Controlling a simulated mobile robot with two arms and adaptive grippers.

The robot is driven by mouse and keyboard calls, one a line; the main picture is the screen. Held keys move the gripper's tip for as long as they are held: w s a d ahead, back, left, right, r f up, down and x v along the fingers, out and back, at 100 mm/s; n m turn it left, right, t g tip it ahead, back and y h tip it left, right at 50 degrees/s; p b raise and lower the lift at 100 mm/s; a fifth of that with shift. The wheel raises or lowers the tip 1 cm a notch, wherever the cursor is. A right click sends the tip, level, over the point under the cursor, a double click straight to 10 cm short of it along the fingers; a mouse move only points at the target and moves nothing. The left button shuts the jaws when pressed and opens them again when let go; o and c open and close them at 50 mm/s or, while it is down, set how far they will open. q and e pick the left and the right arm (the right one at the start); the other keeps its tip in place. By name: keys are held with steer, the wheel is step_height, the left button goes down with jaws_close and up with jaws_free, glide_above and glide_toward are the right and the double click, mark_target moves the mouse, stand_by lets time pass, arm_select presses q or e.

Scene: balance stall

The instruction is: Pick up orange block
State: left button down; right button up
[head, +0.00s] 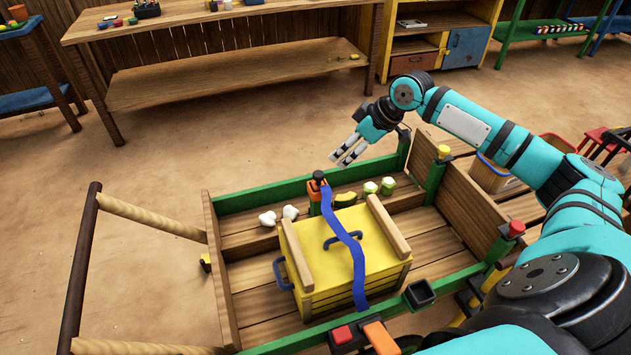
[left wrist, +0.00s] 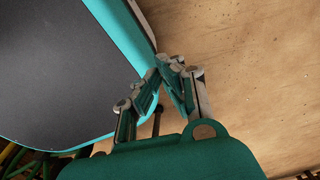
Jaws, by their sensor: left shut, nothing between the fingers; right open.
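An orange block (head: 380,339) lies at the near green rail of the wooden cart (head: 262,272), just right of a red block (head: 342,335). Part of my near arm shows close to its right side. My right gripper (head: 341,160) is open and empty above the cart's far rail, well away from the orange block. My left gripper is not in the head view. In the left wrist view my left gripper (left wrist: 170,66) is shut with its fingertips together and nothing between them, above the sandy ground.
A yellow crate (head: 312,252) with a blue strap (head: 347,243) fills the cart's middle. A black cup (head: 420,293) sits on the near rail. A wooden bench (head: 220,80) stands behind.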

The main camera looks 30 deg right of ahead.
glide_toward(319, 173)
step_height(319, 173, down, 2)
steer(key=a, duration=0.1)
steer(key=shift+w+x, duration=0.15)
steer(key=shift+x, duration=0.95)
steer(key=shift+w+x, duration=0.15)
steer(key=shift+x, duration=0.95)
steer(key=x, duration=0.3)
steer(key=shift+w+d+f+p, duration=0.15)
steer(key=shift+w+p, duration=0.1)
steer(key=shift+p, duration=0.05)
steer(key=shift+w+f, duration=0.1)
steer(key=shift+f, duration=0.05)
steer(key=shift+c, duration=0.5)
arm_select(q)
steer(key=shift+s+r, duration=0.3)
steer(key=shift+s, duration=0.35)
arm_select(e)
jaws_close()
